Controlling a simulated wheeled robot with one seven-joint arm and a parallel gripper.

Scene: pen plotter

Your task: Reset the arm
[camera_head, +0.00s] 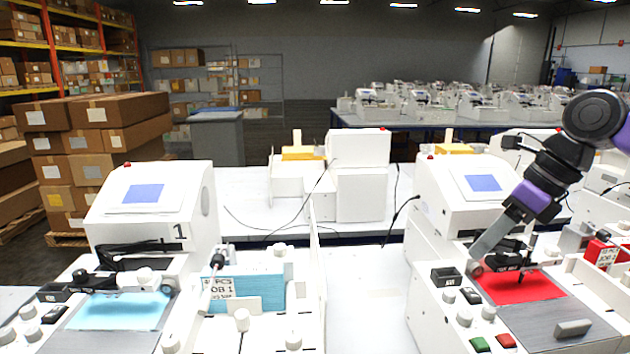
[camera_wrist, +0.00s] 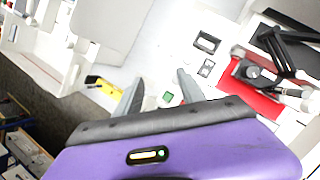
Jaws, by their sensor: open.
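My arm is at the right of the head view, with my gripper (camera_head: 480,254) pointing down to the left over the front of the right plotter (camera_head: 436,222). In the wrist view my gripper (camera_wrist: 160,82) has its two grey fingers apart with nothing between them. The right plotter has a red sheet (camera_head: 520,288) on its grey bed, a green button (camera_head: 481,344) and a red button (camera_head: 506,341). The red sheet (camera_wrist: 250,100) and green button (camera_wrist: 168,97) also show in the wrist view. Whether the gripper touches the plotter cannot be told.
A left plotter (camera_head: 150,188) marked 1 holds a light-blue sheet (camera_head: 122,310). A bin of blue sheets (camera_head: 255,292) labelled JOB 1 stands beside it. Black cables cross the white table between the plotters. Stacked cardboard boxes (camera_head: 92,140) stand at the far left.

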